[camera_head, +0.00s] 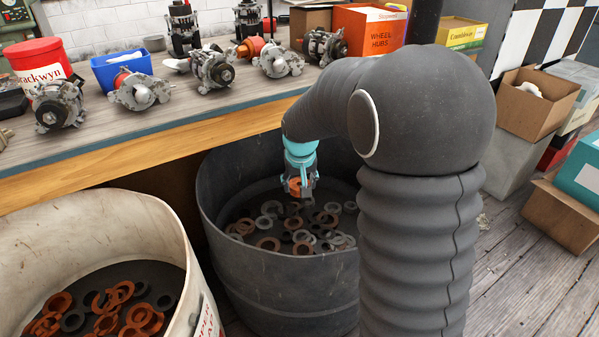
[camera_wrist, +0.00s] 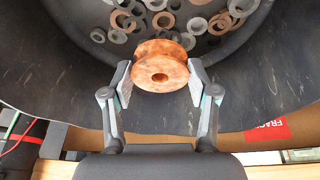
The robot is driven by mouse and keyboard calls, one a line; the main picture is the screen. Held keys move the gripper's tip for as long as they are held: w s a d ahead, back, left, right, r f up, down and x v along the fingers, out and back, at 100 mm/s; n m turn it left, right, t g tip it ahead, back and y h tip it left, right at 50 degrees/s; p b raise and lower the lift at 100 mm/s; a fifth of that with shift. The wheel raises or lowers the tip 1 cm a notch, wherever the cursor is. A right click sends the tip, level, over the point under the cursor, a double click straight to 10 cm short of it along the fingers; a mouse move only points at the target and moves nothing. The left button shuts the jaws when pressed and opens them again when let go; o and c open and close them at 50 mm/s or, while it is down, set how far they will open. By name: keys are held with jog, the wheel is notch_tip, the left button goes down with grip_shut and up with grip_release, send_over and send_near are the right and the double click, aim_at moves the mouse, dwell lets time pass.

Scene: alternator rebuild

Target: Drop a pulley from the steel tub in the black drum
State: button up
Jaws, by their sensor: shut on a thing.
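A copper-coloured pulley (camera_wrist: 161,66) with a grooved rim and a centre hole is between the two fingers of my gripper (camera_wrist: 160,84). The fingers are shut on its sides. In the head view my gripper (camera_head: 300,188) points down inside the mouth of the black drum (camera_head: 222,235), and a bit of the orange pulley (camera_head: 294,186) shows there. The pulley hangs above the several grey and rusty rings on the drum floor. The drum's dark wall (camera_wrist: 60,75) surrounds it in the wrist view. I cannot make out a steel tub in either view.
A whitish drum (camera_head: 165,222) with rusty rings stands at the front left. The wooden bench (camera_head: 150,148) behind overhangs close to the black drum and carries several alternators, a blue bin (camera_head: 120,68) and a red tub (camera_head: 38,62). Cardboard boxes (camera_head: 537,103) stand at the right.

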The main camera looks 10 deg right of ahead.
notch_tip(320, 180, down, 15)
jog(key=b, duration=0.7)
jog(key=shift+r, duration=0.15)
jog(key=o, duration=1.4)
jog(key=v, duration=1.2)
jog(key=shift+r, duration=0.1)
